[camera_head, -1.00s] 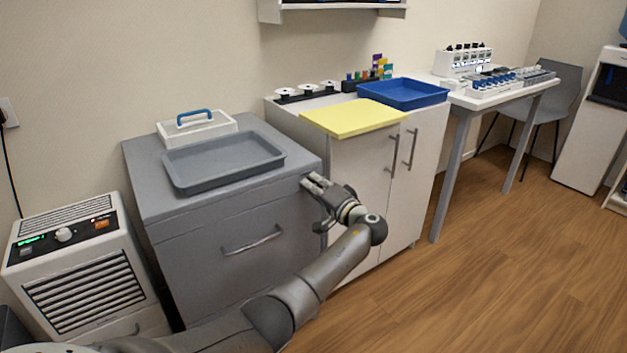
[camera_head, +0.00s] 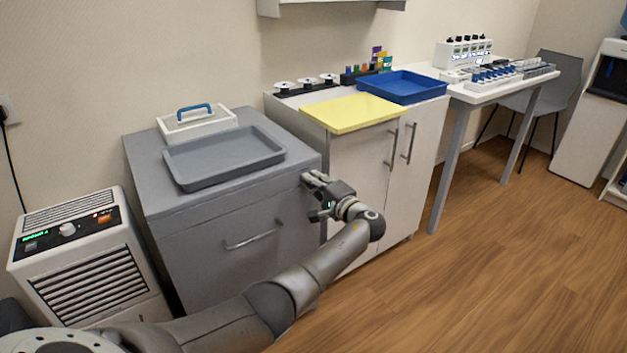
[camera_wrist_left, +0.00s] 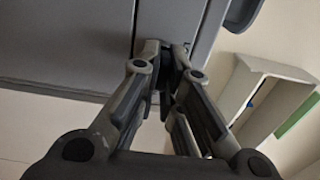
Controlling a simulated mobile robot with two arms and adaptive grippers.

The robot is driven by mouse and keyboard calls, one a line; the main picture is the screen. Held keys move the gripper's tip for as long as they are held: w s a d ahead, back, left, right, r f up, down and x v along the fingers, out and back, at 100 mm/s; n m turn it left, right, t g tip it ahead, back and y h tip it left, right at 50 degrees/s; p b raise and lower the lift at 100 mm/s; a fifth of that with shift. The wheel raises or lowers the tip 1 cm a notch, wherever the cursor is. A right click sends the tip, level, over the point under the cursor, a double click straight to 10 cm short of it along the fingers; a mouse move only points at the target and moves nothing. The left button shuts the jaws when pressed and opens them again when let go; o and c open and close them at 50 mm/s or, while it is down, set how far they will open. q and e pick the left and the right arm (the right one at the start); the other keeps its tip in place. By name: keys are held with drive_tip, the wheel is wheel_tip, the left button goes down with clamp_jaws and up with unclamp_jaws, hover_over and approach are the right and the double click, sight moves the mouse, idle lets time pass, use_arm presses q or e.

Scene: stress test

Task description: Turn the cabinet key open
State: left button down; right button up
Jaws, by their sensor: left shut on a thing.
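The grey cabinet (camera_head: 190,262) stands at the left, with a bar handle (camera_head: 250,239) on its drawer front. My left gripper (camera_head: 308,180) is at the upper right corner of that front. In the left wrist view its fingertips (camera_wrist_left: 170,58) are closed together against the grey front. The key sits between the fingertips, almost wholly hidden by them, so its angle cannot be told. The cabinet front looks shut. My right gripper is in neither view.
A grey tray (camera_head: 180,181) and a white case with a blue handle (camera_head: 194,108) are on the cabinet top. A white cupboard (camera_head: 360,172) with two bar handles stands close on the right. A vented white unit (camera_head: 88,278) is at the left. Floor at right is clear.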

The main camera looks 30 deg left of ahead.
use_arm(q)
drive_tip(key=shift+f, duration=0.1)
drive_tip(key=c, duration=1.6)
unclamp_jaws()
drive_tip(key=shift+d, duration=0.15)
drive_tip(key=v, duration=1.2)
